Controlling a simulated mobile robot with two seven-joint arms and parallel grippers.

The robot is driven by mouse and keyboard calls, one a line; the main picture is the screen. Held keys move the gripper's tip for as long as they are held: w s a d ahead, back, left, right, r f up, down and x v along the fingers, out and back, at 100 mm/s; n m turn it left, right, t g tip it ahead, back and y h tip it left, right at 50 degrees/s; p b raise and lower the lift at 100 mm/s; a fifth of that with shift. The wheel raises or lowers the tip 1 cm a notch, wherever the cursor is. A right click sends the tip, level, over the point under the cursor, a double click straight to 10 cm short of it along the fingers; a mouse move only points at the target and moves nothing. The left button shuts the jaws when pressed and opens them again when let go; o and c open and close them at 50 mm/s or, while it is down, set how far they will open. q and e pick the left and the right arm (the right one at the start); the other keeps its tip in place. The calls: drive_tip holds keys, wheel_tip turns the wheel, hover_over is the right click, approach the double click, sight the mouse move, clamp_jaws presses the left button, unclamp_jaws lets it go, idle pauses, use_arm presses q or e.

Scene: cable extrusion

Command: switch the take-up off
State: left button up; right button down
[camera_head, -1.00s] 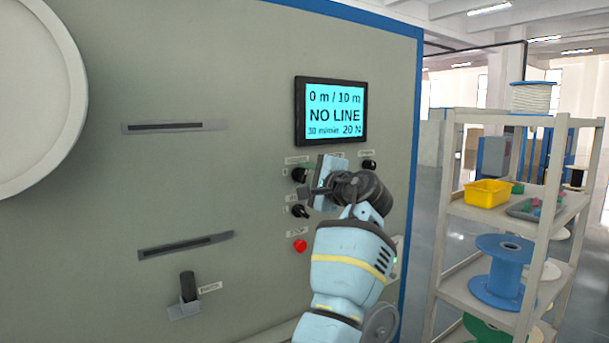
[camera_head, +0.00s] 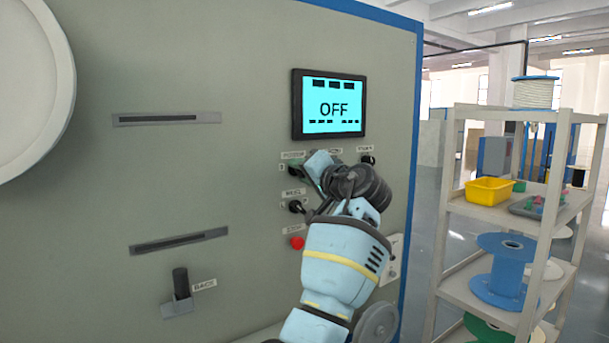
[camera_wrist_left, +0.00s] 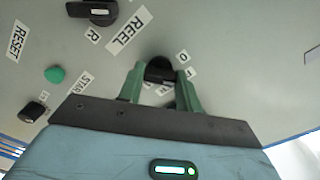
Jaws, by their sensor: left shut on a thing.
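The take-up's grey panel (camera_head: 240,90) carries a screen (camera_head: 333,105) that reads OFF. Below it on the left is a black rotary switch (camera_head: 294,170), partly hidden by my left gripper (camera_head: 309,168). In the left wrist view the green fingers of my left gripper (camera_wrist_left: 160,88) are shut on the black switch (camera_wrist_left: 160,67), one on each side. Labels O and I stand beside that switch. My right gripper does not show.
Near the held switch are the REEL selector (camera_wrist_left: 98,12), a green button (camera_wrist_left: 54,74) and a red button (camera_head: 298,243). A shelf rack (camera_head: 447,210) with spools and a yellow bin (camera_head: 489,191) stands to the right.

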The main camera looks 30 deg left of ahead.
use_arm(q)
drive_tip(key=shift+r+n, duration=0.1)
drive_tip(key=shift+n, duration=0.7)
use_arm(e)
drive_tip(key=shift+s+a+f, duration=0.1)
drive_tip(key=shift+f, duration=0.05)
use_arm(q)
drive_tip(key=o, duration=1)
drive_tip(key=b+v, duration=0.1)
drive_tip(key=v, duration=0.6)
drive_tip(key=shift+s+d, duration=0.15)
drive_tip(key=shift+d, duration=0.2)
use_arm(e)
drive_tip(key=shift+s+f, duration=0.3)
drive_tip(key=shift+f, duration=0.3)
